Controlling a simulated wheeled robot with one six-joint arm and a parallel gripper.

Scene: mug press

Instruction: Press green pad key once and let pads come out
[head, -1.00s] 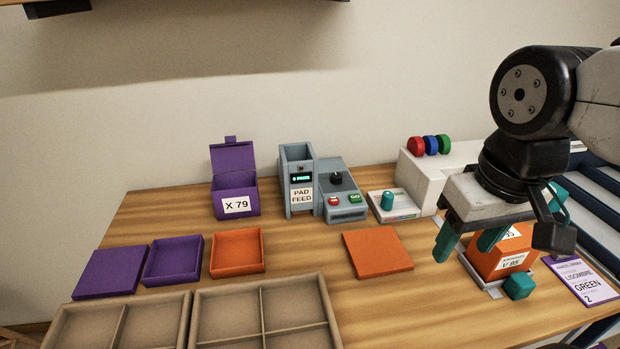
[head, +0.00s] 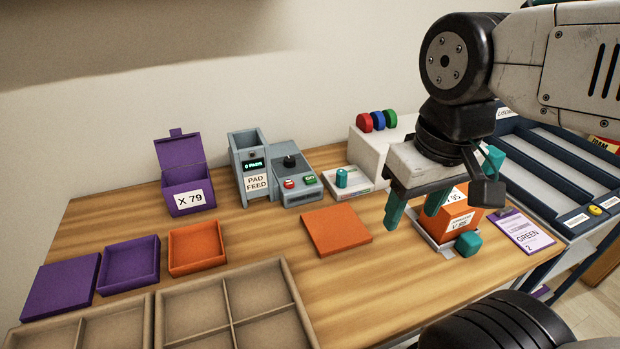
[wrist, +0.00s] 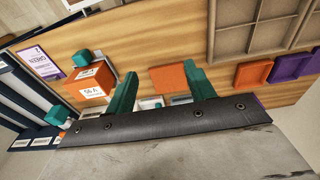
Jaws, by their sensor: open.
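The grey pad feed machine (head: 250,170) stands at the back of the table, with a "PAD FEED" label and a small lit display too small to read. Its low control box (head: 297,175) carries a black knob (head: 289,161), a red key (head: 289,184) and a green key (head: 310,179). No pads are seen outside the feed. My gripper (head: 414,208) is open and empty, pointing down well right of the green key, just left of the orange box. Its teal fingers also show apart in the wrist view (wrist: 160,75).
A labelled orange box (head: 460,216) sits on a grey plate beside my gripper, with a teal block (head: 468,244) near it. A white block (head: 375,145) with red, blue and green discs stands behind. An orange lid (head: 336,231) lies flat in front of the feed.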

